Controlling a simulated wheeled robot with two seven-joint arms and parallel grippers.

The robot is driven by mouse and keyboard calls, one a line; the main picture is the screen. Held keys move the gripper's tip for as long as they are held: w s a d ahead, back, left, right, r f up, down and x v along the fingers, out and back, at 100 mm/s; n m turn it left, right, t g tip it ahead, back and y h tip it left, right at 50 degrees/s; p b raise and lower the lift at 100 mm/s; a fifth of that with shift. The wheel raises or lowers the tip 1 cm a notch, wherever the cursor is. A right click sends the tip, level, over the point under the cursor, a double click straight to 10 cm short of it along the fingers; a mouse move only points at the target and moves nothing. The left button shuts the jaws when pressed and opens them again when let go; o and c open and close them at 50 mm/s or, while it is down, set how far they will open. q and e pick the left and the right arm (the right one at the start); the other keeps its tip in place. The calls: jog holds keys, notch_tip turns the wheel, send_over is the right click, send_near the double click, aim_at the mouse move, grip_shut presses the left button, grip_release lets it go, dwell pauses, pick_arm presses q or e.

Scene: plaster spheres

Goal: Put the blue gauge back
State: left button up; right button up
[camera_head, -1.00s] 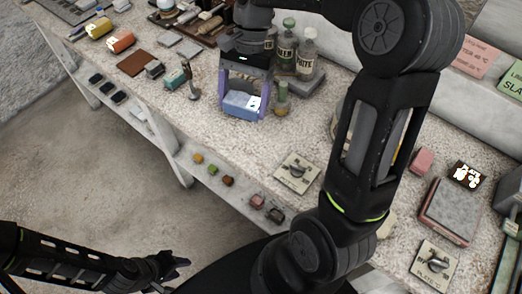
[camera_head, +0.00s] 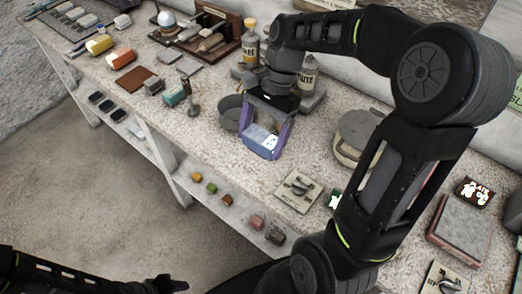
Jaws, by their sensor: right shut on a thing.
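The blue gauge (camera_head: 261,145), a small blue block with a bright display on its face, is between the purple fingers of my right gripper (camera_head: 266,138). The gripper points down over the speckled bench top (camera_head: 235,165) and is shut on the gauge. I cannot tell whether the gauge touches the bench. My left gripper (camera_head: 172,286) is dark and low at the bottom edge, away from the bench; its fingers are too small and dark to read.
A grey bowl (camera_head: 232,112) stands just left of the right gripper. Bottles (camera_head: 250,45) stand behind it, partly hidden by my arm. A round lidded container (camera_head: 357,128) is to the right. A plate with a lever (camera_head: 298,188) lies near the front edge. A teal block (camera_head: 174,95) lies left.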

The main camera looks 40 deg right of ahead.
aim_at(261, 151)
jog(key=shift+f, duration=2.55)
jog(key=shift+f, duration=0.2)
jog(key=o, duration=1.4)
jog(key=shift+c, duration=0.2)
jog(key=shift+r, duration=0.1)
